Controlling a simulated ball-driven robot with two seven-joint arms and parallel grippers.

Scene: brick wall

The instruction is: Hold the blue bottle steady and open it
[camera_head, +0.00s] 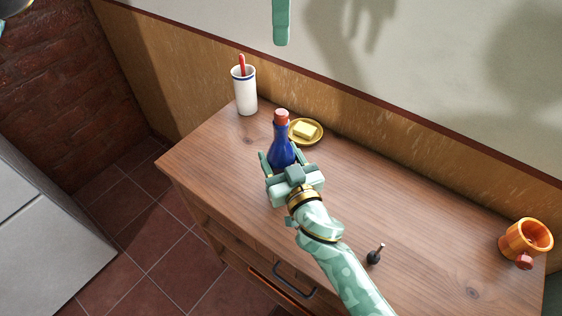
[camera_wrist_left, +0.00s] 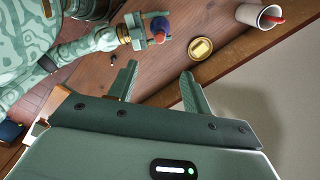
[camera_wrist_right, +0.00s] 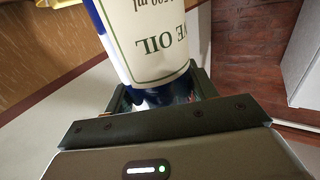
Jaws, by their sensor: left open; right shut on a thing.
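The blue bottle (camera_head: 281,150) stands upright on the wooden cabinet top, with a reddish-brown cap (camera_head: 281,116) on it. My right gripper (camera_head: 286,168) is shut around its body from the near side. In the right wrist view the bottle's cream label (camera_wrist_right: 162,30) reads upside down, with "OIL" and "500 ml" legible. My left gripper (camera_wrist_left: 159,76) is open and empty in its own wrist view, with the bottle and red cap (camera_wrist_left: 159,37) beyond its fingers. In the head view only a green part of the left gripper (camera_head: 281,22) shows at the top edge, clear of the bottle.
A yellow dish (camera_head: 318,138) with butter sits close behind the bottle. A white cup (camera_head: 244,92) with a red stick stands to the back left. An orange mug (camera_head: 523,238) is far right, and a small dark stoppered object (camera_head: 374,257) lies near the front.

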